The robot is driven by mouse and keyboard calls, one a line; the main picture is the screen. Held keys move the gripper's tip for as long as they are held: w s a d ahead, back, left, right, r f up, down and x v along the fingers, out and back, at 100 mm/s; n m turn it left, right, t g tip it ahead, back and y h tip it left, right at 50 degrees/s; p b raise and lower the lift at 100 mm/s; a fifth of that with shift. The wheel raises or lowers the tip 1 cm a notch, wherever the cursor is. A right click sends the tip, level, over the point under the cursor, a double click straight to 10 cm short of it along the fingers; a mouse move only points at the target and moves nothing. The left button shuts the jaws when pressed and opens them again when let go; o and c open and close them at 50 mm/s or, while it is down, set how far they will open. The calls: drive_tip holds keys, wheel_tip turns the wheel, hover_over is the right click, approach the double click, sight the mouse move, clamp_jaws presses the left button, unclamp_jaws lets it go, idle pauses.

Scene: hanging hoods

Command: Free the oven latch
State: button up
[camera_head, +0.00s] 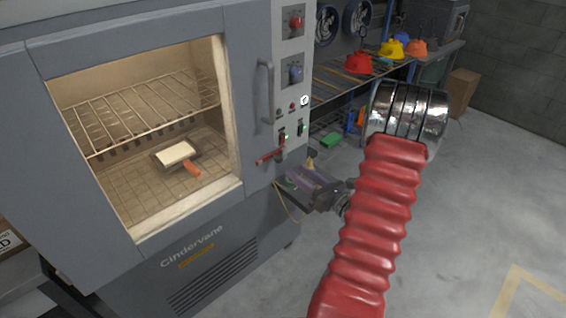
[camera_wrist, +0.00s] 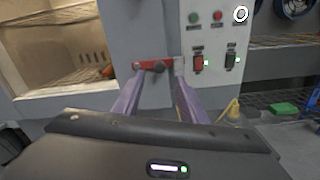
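The oven (camera_head: 190,240) is a large grey cabinet with a lit chamber behind its front. Its red latch (camera_head: 270,156) is a short bar low on the front, right of the chamber. My gripper (camera_head: 290,175) is just below and right of the latch. In the wrist view my gripper (camera_wrist: 159,74) has its two purple fingers spread, tips close to the latch's two ends. I cannot tell whether they touch it.
A tray with a pale block (camera_head: 177,153) sits on the oven's lower rack. A vertical grey handle (camera_head: 264,92) stands above the latch, beside a control panel (camera_head: 292,75). A shelf (camera_head: 335,82) with coloured hoods is behind. Grey floor (camera_head: 470,220) is open at right.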

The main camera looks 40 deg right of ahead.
sight(281, 160)
drive_tip(key=w, duration=0.8)
drive_tip(key=shift+w+d, duration=0.15)
drive_tip(key=shift+d, duration=0.05)
drive_tip(key=shift+c, duration=0.4)
clamp_jaws()
